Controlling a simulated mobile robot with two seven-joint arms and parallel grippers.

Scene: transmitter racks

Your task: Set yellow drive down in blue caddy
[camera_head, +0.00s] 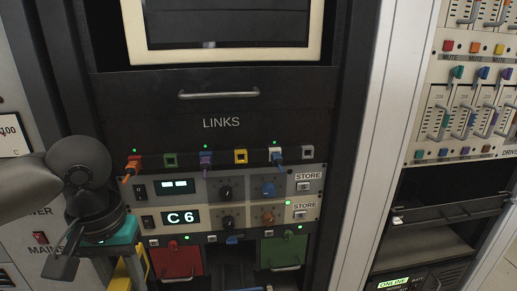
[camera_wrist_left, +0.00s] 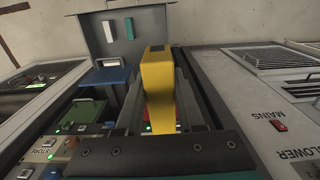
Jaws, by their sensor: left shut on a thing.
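The yellow drive (camera_wrist_left: 158,85) is held upright in the middle of the left wrist view. My left gripper (camera_wrist_left: 157,122) is shut on it, with a grey finger on each side. In the head view the gripper (camera_head: 120,256) is at the lower left, left of the red caddy, and part of the yellow drive (camera_head: 134,266) shows below its teal part. What looks like the blue caddy's front (camera_wrist_left: 108,76) is left of the drive in the wrist view. In the head view a dark bay with a little blue lies between red and green caddies; most is cut off. The drive is apart from it.
The red caddy (camera_head: 177,260) and green caddy (camera_head: 285,250) have wire handles at the rack's bottom. Above are knob panels (camera_head: 226,192) and a row of coloured plugs and sockets. A cabinet with a MAINS switch (camera_wrist_left: 278,125) is close beside the gripper.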

